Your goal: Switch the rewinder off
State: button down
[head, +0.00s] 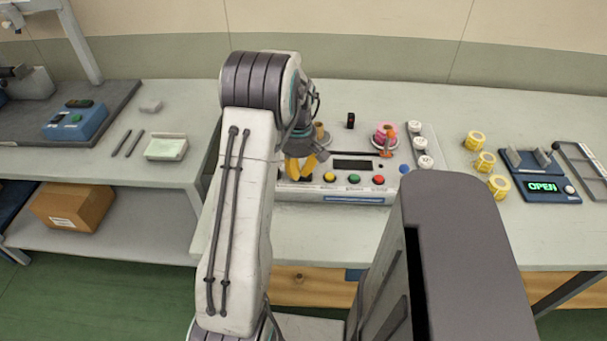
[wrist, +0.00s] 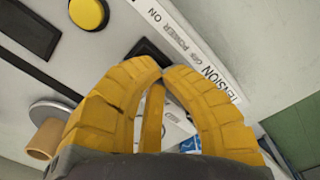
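The rewinder (head: 335,188) is a light grey machine on the bench, with a dark blank-looking display (head: 352,164) and yellow (head: 329,177), green (head: 354,179) and red (head: 379,180) buttons on its front panel. My gripper (head: 306,174) is over the panel's left end and hides part of it. In the wrist view its yellow fingers (wrist: 163,70) meet at the tips, with nothing seen between them. A black control (wrist: 146,52) lies just beyond the fingertips, beside printed text reading "POWER ON" and "TENSION". A yellow button (wrist: 89,13) is at the top. Contact with the control cannot be told.
A pink roll (head: 384,133) and a tan core (head: 320,131) sit on the rewinder. White knobs (head: 419,143) line its right side. Yellow rolls (head: 485,162) and a blue device showing "OPEN" (head: 542,187) stand farther right. A side bench (head: 165,178) is left.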

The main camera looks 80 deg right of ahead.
jog(key=shift+r+p, duration=2.6)
jog(key=shift+r, duration=0.95)
jog(key=m, duration=0.4)
jog(key=w+a+f+m+y, duration=0.1)
jog(key=a+m, duration=0.3)
jog(key=a, duration=0.2)
jog(key=w+a+f+m+y, duration=0.1)
jog(key=a+m+y, duration=0.15)
jog(key=a, duration=0.35)
jog(key=w+a+r+n+t+h, duration=0.1)
jog(key=w+a+r+n, duration=0.4)
jog(key=a, duration=0.6)
jog(key=w+a+r+n+t+h, duration=0.1)
jog(key=w+a+r+n, duration=0.4)
jog(key=a, duration=0.6)
jog(key=w+a+r+n+t+h, duration=0.1)
jog(key=w+a+r+n, duration=0.4)
jog(key=w+a, duration=0.3)
jog(key=shift+w+a+r+n+t, duration=0.25)
jog(key=shift+a+r+n+t, duration=0.2)
jog(key=shift+a, duration=1.2)
